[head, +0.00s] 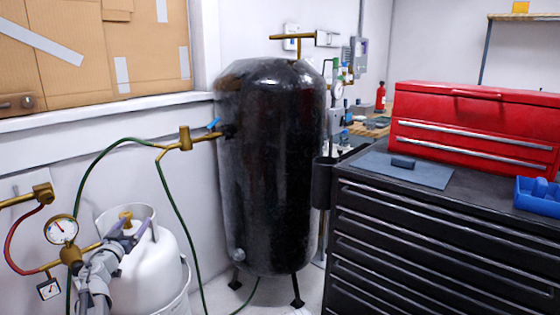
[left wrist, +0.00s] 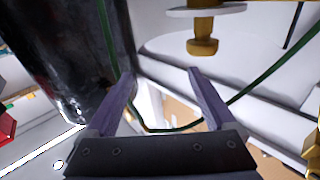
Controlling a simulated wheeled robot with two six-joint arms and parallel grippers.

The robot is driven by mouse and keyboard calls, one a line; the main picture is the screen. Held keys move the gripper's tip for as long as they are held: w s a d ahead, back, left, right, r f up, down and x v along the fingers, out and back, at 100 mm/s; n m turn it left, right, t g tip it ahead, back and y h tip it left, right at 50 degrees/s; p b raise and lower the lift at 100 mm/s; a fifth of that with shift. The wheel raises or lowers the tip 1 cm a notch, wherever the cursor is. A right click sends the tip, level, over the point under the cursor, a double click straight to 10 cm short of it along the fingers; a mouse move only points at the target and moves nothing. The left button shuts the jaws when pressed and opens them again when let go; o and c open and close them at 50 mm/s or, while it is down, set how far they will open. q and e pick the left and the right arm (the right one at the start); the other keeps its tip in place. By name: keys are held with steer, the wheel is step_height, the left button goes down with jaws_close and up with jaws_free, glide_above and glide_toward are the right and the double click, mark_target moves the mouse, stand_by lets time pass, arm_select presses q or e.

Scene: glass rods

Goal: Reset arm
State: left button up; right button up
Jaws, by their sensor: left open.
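My left gripper (head: 131,229) is at the lower left of the head view, in front of the white gas cylinder (head: 150,270). Its two purple fingers are spread apart. In the left wrist view the open left gripper (left wrist: 162,75) has nothing between its fingers; the green hose passes in the background behind them. The cylinder's brass valve (left wrist: 203,28) shows beyond the fingertips. I cannot tell whether the gripper touches the cylinder. My right gripper is in neither view.
A pressure gauge (head: 61,229) on brass piping is close to the left arm. A green hose (head: 176,200) loops to the tall black tank (head: 270,165). A black tool cabinet (head: 430,245) stands at right, with a red toolbox (head: 475,120) and blue bin (head: 537,196) on top.

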arm_select(q)
steer(key=s+d+f+n+g+y, duration=0.1)
steer(key=s+d+f+g+y, duration=0.15)
steer(key=s+d+f, duration=0.35)
steer(key=s+d+f+n+g+y, duration=0.1)
steer(key=d+f+g, duration=0.3)
steer(key=d, duration=0.5)
steer(key=s+d+f+n+g+y, duration=0.1)
steer(key=s+d+f+g+y, duration=0.15)
steer(key=s+d+f, duration=0.35)
steer(key=s+d+f+m+g+h, duration=0.25)
steer(key=s+d+f+g, duration=0.2)
steer(key=s+d, duration=0.55)
steer(key=s+d+f+m+g+h, duration=0.25)
steer(key=s+d+m+g, duration=0.2)
steer(key=s+d, duration=0.55)
step_height(320, 180, up, 36)
steer(key=s+g+p, duration=0.1)
steer(key=p, duration=3.5)
steer(key=shift+s, duration=0.2)
steer(key=shift+a+f, duration=0.1)
steer(key=shift+f, duration=0.05)
